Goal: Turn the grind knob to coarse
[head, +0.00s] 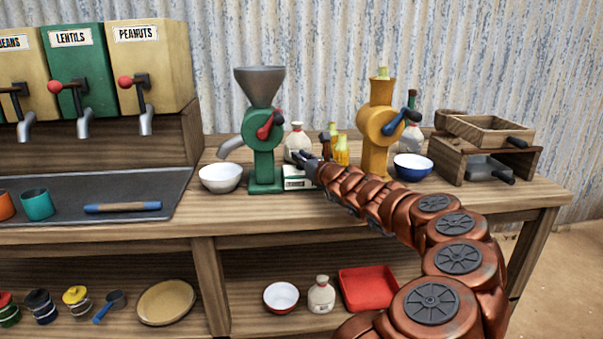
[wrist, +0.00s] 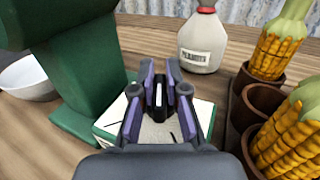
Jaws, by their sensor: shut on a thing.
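The green hand mill (head: 264,150) stands on the counter, with a grey hopper and a red crank. A small box with a white top (head: 297,183) is beside its base. In the wrist view, the white top (wrist: 187,112) has dark marks on it. My gripper (head: 303,161) is over this box. In the wrist view, my gripper (wrist: 158,92) is shut on a dark knob (wrist: 158,98) with a pale line. The fingers hide the knob's sides, and I cannot read which setting it points to.
A white bowl (head: 220,178) is left of the mill. A labelled bottle (wrist: 201,40) stands behind the box. Corn cobs in brown holders (wrist: 262,107) are close on the right. A yellow mill (head: 379,130) and a blue bowl (head: 412,167) are farther right.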

